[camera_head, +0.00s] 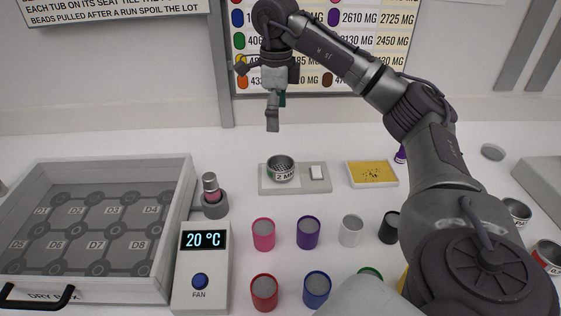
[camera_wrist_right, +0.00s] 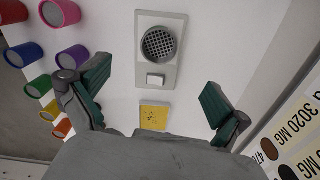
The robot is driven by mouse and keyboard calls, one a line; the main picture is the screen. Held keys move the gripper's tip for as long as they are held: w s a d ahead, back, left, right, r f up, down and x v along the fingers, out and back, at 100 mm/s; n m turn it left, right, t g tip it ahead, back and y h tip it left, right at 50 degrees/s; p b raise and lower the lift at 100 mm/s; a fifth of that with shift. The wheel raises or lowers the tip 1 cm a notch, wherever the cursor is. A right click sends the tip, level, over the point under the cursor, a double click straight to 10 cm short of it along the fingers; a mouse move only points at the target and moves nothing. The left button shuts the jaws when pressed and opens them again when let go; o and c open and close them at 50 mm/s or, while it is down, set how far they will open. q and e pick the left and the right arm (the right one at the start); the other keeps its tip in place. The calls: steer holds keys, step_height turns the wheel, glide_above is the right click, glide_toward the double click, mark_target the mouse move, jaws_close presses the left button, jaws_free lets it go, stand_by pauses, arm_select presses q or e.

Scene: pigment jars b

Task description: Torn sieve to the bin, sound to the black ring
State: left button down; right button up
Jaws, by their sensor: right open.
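A sieve with a metal wall and a "2 M…" label (camera_head: 281,172) sits on a grey plate (camera_head: 267,187) at the middle of the table. The right wrist view shows its dark mesh (camera_wrist_right: 159,43) from above; I cannot tell there whether it is torn. My right gripper (camera_head: 273,122) is above and behind the plate, apart from the sieve. Its fingers are wide open and empty in the right wrist view (camera_wrist_right: 156,93). Two more sieves, (camera_head: 516,210) and (camera_head: 547,256), stand at the right edge, partly hidden by my arm. I cannot make out a black ring or bin. My left gripper is out of view.
A white block (camera_head: 316,172) is on the plate. A yellow tray with dark specks (camera_head: 372,174) lies to its right. Several coloured jars, including a pink one (camera_head: 263,233), stand in front. A dry box (camera_head: 180,195) and a fan unit (camera_head: 200,270) are left.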

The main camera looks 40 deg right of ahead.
steer(key=f, duration=0.2)
steer(key=b, duration=0.2)
glide_toward(280, 164)
steer(key=shift+s+a+f, duration=0.85)
steer(key=shift+a+f, duration=0.1)
steer(key=shift+a, duration=0.2)
steer(key=shift+s+d+f+p, duration=0.1)
steer(key=shift+f+p, duration=0.25)
steer(key=shift+f, duration=1.15)
steer(key=shift+s+d+f+p, duration=0.1)
steer(key=shift+f+p, duration=0.2)
steer(key=shift+f, duration=1.15)
steer(key=c, duration=1.2)
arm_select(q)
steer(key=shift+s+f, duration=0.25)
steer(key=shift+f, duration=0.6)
arm_select(e)
steer(key=shift+r, duration=0.15)
